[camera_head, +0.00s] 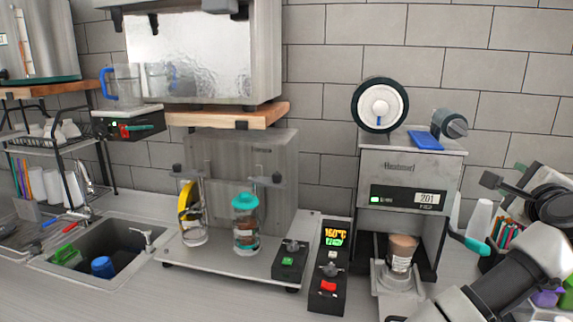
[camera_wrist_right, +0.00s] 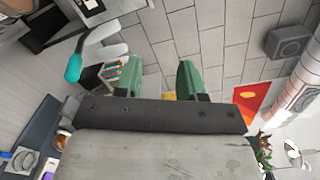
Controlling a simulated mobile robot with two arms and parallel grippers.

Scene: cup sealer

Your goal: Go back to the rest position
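My right arm comes in from the lower right in the head view. Its gripper (camera_head: 504,175) is raised at the right side, in front of the tiled wall and clear of the cup sealer (camera_head: 411,178). In the right wrist view the two green fingers of the right gripper (camera_wrist_right: 161,77) stand apart, with nothing between them. A cup with brown contents (camera_head: 402,252) sits in the sealer's holder, away from the gripper. My left gripper does not show in the head view.
A two-cup dispenser stand (camera_head: 232,270) and a sink (camera_head: 125,250) are further left. The counter's front left (camera_head: 110,300) is clear.

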